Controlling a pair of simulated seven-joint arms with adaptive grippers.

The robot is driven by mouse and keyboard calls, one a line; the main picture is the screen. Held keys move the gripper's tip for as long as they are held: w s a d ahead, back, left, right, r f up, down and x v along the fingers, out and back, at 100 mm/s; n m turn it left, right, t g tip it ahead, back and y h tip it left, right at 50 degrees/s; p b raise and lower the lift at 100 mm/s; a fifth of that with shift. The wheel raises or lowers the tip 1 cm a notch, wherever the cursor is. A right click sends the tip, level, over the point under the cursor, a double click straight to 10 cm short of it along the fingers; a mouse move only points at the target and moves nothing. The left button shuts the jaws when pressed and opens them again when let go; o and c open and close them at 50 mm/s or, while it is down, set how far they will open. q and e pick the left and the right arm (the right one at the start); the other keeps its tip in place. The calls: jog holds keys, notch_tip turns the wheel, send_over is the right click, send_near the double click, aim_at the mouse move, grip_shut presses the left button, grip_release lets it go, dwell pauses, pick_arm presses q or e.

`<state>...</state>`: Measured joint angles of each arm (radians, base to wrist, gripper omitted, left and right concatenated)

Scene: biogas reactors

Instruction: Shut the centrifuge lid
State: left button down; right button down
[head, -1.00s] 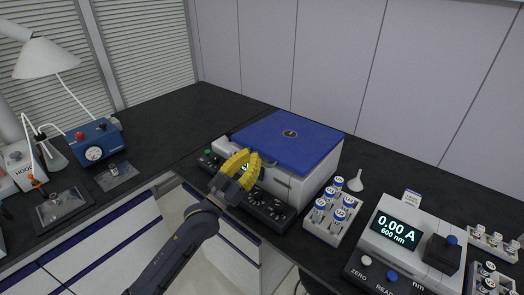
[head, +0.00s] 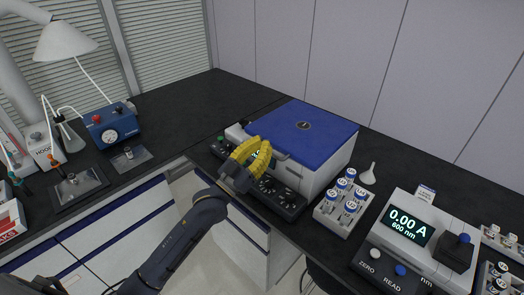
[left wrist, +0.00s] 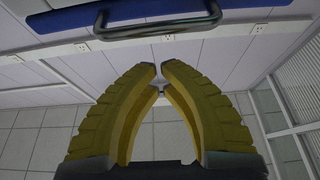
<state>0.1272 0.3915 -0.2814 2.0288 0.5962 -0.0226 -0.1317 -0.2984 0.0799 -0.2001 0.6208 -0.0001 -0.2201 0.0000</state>
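The centrifuge (head: 312,180) is a white box with a dark control panel at its front, standing on the black bench. Its blue lid (head: 310,124) lies flat over the top in the head view, with no visible gap. My left gripper (head: 258,146), with yellow fingers, is in front of the centrifuge, over the panel, and hides part of it. It is empty, its fingertips nearly together in the left wrist view (left wrist: 159,66). That view also shows the lid's blue edge (left wrist: 258,20) and metal handle (left wrist: 160,31), apart from the fingers. My right gripper is not visible.
A rack of blue-capped tubes (head: 345,203) and a funnel (head: 368,174) stand right of the centrifuge, beside a photometer (head: 420,240). A blue gauge box (head: 110,128) stands at the left. The bench between the box and centrifuge is clear.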

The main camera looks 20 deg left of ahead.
pick_arm(q)
jog(key=v, duration=1)
jog(key=s+d+f+m+g+y, duration=0.1)
jog(key=s+f+g+y, duration=0.2)
jog(key=f, duration=0.5)
jog(key=s+d+f+m+g+y, duration=0.1)
jog(key=s+f+g+y, duration=0.25)
jog(key=f, duration=0.35)
jog(key=s+a+f+g+y, duration=0.35)
jog(key=s+a, duration=0.25)
jog(key=s, duration=0.3)
jog(key=s+a+f+g+y, duration=0.3)
jog(key=s+a+f+y, duration=0.2)
jog(key=s, duration=0.3)
jog(key=s+d+f+g+h, duration=0.2)
jog(key=d+f, duration=0.1)
jog(key=f, duration=1.3)
jog(key=s+d+f+g+h, duration=0.1)
jog(key=s+d+f, duration=0.1)
jog(key=f, duration=1.5)
jog(key=s+f+n+g+h, duration=0.2)
jog(key=s+f+n+g, duration=0.1)
jog(key=s+f, duration=1.6)
jog(key=shift+s+f+n, duration=0.2)
jog(key=shift+s+n, duration=0.1)
jog(key=shift+s, duration=0.75)
